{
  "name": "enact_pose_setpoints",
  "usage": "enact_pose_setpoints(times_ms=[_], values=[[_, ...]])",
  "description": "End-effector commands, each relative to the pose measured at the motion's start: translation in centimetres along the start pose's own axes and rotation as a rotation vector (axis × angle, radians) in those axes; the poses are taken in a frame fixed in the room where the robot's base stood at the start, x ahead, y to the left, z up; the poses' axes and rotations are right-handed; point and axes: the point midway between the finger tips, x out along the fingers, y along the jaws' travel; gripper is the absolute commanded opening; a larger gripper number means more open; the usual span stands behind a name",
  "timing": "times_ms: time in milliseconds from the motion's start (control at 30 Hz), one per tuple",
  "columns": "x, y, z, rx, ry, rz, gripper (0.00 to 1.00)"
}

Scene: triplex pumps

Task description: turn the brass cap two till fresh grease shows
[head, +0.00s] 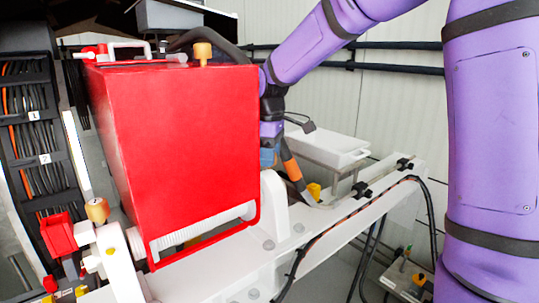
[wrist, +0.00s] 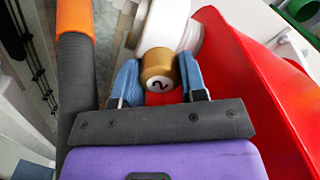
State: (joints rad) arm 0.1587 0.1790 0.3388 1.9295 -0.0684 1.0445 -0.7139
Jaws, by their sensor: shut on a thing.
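In the wrist view, the brass cap two (wrist: 158,72) is a short gold-coloured cylinder with a black 2 on its pale end face. It sits against a white round fitting (wrist: 166,22). My gripper (wrist: 158,80) has its blue fingers on the two sides of the cap and is shut on it. In the head view, my gripper (head: 267,155) shows only in part, at the right side of the red housing (head: 185,150). The housing hides the cap and the fingertips there.
Another brass cap (head: 203,53) stands on top of the red housing, and one more (head: 97,210) is at the left. A dark grey hose with an orange band (wrist: 75,80) runs close beside my gripper. A white beam (head: 330,215) with black cables extends to the right.

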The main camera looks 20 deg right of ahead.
Motion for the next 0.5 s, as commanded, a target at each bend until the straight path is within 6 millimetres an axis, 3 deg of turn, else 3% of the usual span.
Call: enact_pose_setpoints(times_ms=[500], values=[[-0.08,-0.03,-0.07,0.432,0.002,0.001,0.15]])
